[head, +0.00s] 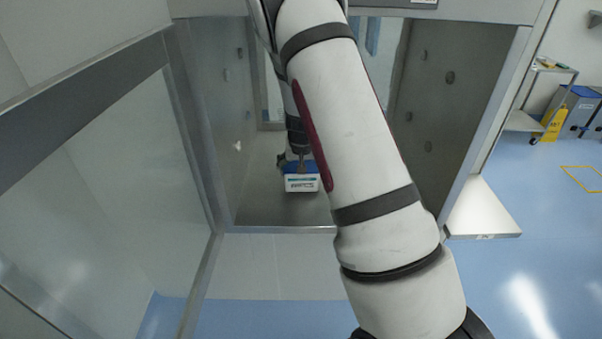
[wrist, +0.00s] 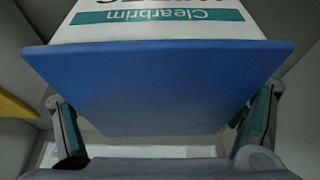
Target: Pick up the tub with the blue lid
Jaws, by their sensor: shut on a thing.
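The tub with the blue lid (head: 302,184) is a small white box with dark lettering and a green stripe, on or just above the metal floor of the chamber in the head view. In the wrist view its blue lid (wrist: 160,75) fills the middle, with the white labelled side above it reading "Clearbrim" upside down. My gripper (head: 298,160) is at the top of the tub. In the wrist view its fingers (wrist: 160,125) stand at the left and right of the lid, shut on the tub. I cannot tell whether the tub touches the floor.
The steel chamber (head: 265,207) has close walls on both sides and a front sill. An open glazed door (head: 110,180) stands at the left. A white ledge (head: 481,210) juts out at the right. Further right are a trolley, a yellow sign (head: 553,124) and blue bins.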

